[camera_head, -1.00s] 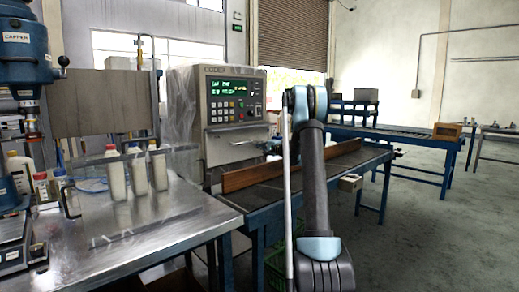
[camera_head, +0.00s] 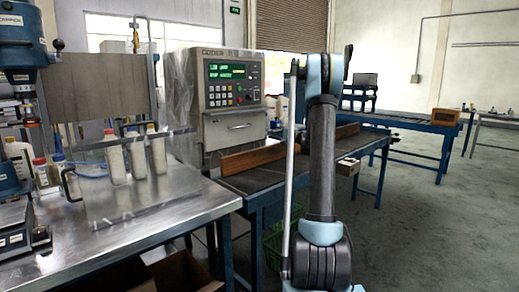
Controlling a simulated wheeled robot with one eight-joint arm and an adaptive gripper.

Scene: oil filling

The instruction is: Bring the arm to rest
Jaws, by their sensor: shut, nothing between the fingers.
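My arm (camera_head: 322,160) rises from the bottom of the head view, right of centre, with its dark link nearly upright. A blue joint (camera_head: 319,75) is at its top. A dark part of my arm (camera_head: 347,62) shows just right of that joint, against the far wall. I cannot make out the gripper or its fingers; they are hidden behind the arm or out of the picture. Nothing is seen held by the arm.
A steel table (camera_head: 150,222) with several bottles (camera_head: 113,160) stands left, beside a blue capper machine (camera_head: 18,45). A coder machine (camera_head: 228,128) stands behind a conveyor (camera_head: 268,180). A brown box (camera_head: 445,117) sits on the far conveyor. Floor at right is clear.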

